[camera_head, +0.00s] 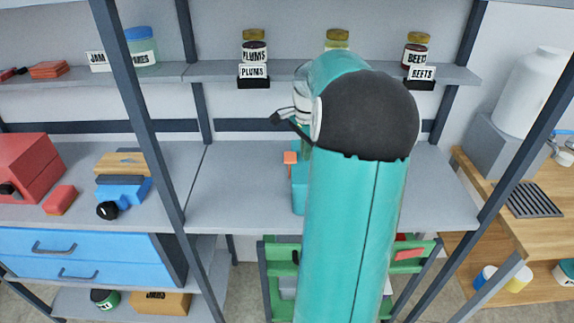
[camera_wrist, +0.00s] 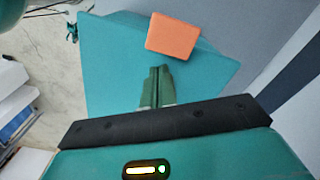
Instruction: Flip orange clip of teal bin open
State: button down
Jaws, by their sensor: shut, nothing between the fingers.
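The teal bin (camera_head: 299,188) stands on the grey bench, mostly hidden behind my teal arm in the head view. Its orange clip (camera_head: 290,157) shows at its upper left. In the wrist view the teal bin (camera_wrist: 110,62) fills the upper middle, with the orange clip (camera_wrist: 173,37) on it as a flat orange block. My gripper (camera_wrist: 158,72) is shut and empty, its green fingertips pointing at the bin just below the clip in the picture. A small gap shows between tips and clip; whether the tips touch the bin I cannot tell.
A shelf (camera_head: 225,72) with labelled jars runs above the bench. A blue tool (camera_head: 122,192) and a red box (camera_head: 25,168) lie on the left bench. Dark upright posts stand on both sides. The bench (camera_head: 240,200) left of the bin is clear.

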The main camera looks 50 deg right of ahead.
aim_at(286, 156)
jog(key=shift+w+a, duration=1.3)
jog(key=shift+w, duration=0.2)
dwell(0.6)
jog(key=shift+w+a+f, duration=0.25)
jog(key=shift+w+a, duration=0.3)
dwell(0.4)
jog(key=shift+s+d+r, duration=0.15)
jog(key=shift+r, duration=1.05)
jog(key=shift+s+d+r, duration=0.15)
jog(key=shift+r, duration=1)
jog(key=shift+s+d+r, duration=0.15)
jog(key=shift+r, duration=1.05)
